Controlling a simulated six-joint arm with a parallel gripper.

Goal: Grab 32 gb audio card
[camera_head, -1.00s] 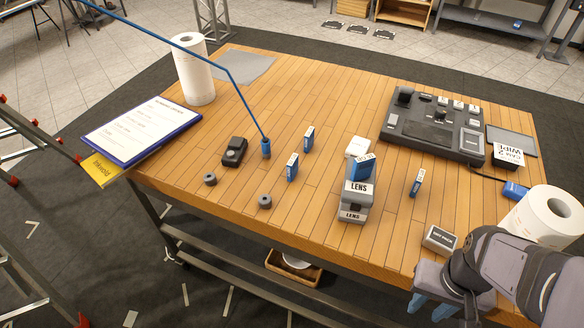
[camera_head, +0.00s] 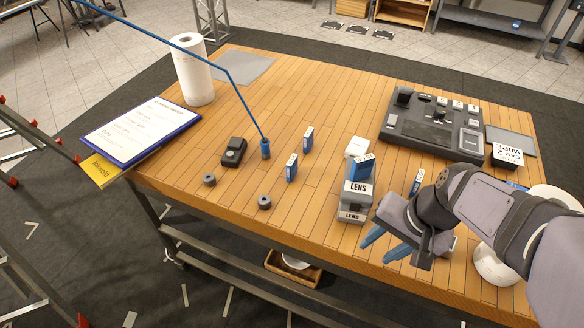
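Several small blue cards with white label strips stand on the wooden table; the print is too small to tell which is 32 GB. One card (camera_head: 308,141) stands behind another card (camera_head: 291,169), left of centre.
A black control panel (camera_head: 432,128) stands at the back right. A paper roll (camera_head: 494,266) is partly behind my arm.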

